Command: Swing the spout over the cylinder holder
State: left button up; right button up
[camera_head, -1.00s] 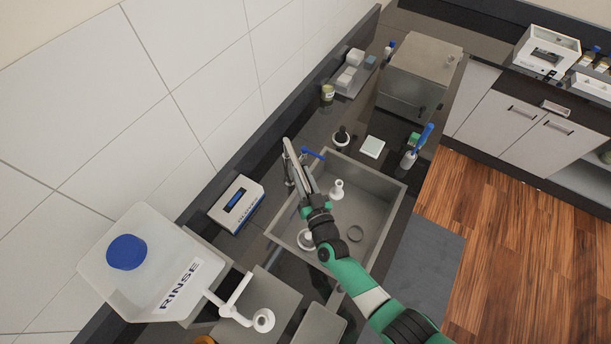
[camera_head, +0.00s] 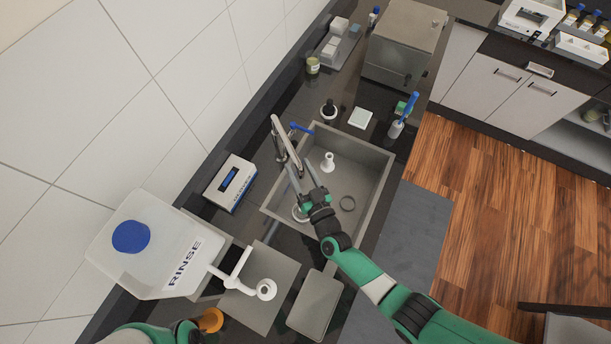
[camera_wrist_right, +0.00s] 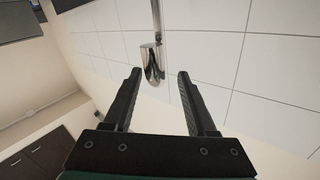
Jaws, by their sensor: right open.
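The chrome spout (camera_head: 284,138) rises at the sink's back-left edge and reaches out over the sink. Its rounded metal end (camera_wrist_right: 152,64) lies beyond and between my right fingertips in the wrist view. My right gripper (camera_head: 300,178) is open and empty, with its fingers pointing at the spout's end. I cannot tell whether they touch. A white stand (camera_head: 328,162), perhaps the cylinder holder, is in the sink to the right of the spout's end. Another white round piece (camera_head: 300,213) is partly hidden by my right gripper. Only part of my left arm shows at the bottom left.
The grey sink (camera_head: 376,190) has a dark ring (camera_head: 347,203) on its floor. A blue tap lever (camera_head: 301,128) sits beside the spout. A white meter (camera_head: 231,183) and a RINSE container (camera_head: 150,245) stand to the left. A blue-topped bottle (camera_head: 402,115) stands at the right.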

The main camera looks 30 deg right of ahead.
jog(key=s, duration=0.3)
jog(key=s+p, duration=0.1)
jog(key=s, duration=0.1)
jog(key=shift+s+a, duration=0.25)
jog(key=shift+d, duration=0.1)
